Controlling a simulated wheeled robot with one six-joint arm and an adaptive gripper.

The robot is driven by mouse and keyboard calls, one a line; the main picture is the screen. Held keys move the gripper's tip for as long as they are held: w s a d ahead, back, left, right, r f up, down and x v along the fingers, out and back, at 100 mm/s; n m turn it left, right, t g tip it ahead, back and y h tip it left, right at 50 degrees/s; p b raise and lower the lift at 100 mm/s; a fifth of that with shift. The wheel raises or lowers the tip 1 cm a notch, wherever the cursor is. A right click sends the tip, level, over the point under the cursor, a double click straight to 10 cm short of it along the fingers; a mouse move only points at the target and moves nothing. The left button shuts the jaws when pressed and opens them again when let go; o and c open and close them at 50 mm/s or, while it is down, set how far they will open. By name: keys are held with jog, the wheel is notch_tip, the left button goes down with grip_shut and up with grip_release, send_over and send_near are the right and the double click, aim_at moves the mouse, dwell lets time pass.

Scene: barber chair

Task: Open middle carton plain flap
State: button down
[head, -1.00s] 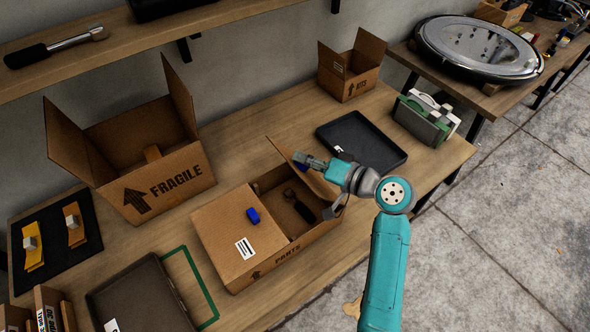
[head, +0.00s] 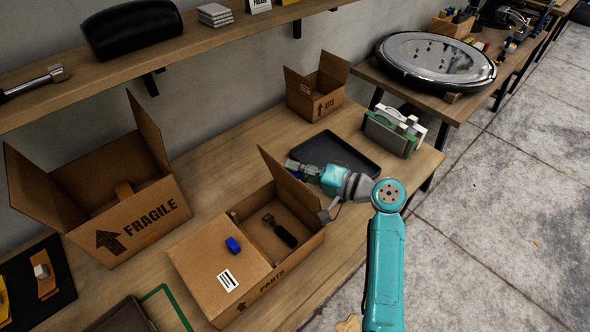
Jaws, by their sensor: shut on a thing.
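The middle carton (head: 262,291), marked PARTS, stands on the bench. Its labelled flap (head: 218,261), with a barcode sticker and a blue tab (head: 233,245), lies shut over the left half. Its plain flap (head: 284,182) on the right stands raised, leaving the right half open. A dark-handled tool (head: 280,231) lies inside. My gripper (head: 296,168) is at the outer right side of the plain flap, near its upper part, and is shut on it. The fingertips are small and partly hidden, so the exact contact is unclear.
An open FRAGILE carton (head: 150,215) stands at left and a small open carton (head: 318,104) at the back. A black tray (head: 350,150) lies close behind my gripper. A green and white case (head: 393,132) stands at right. A shelf (head: 215,48) overhangs the back.

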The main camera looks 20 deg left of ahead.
jog(key=c, duration=1)
grip_release()
jog(key=shift+c, duration=0.2)
jog(key=d+r, duration=0.1)
jog(key=d, duration=1.1)
jog(key=shift+r, duration=0.1)
jog(key=shift+s, duration=0.1)
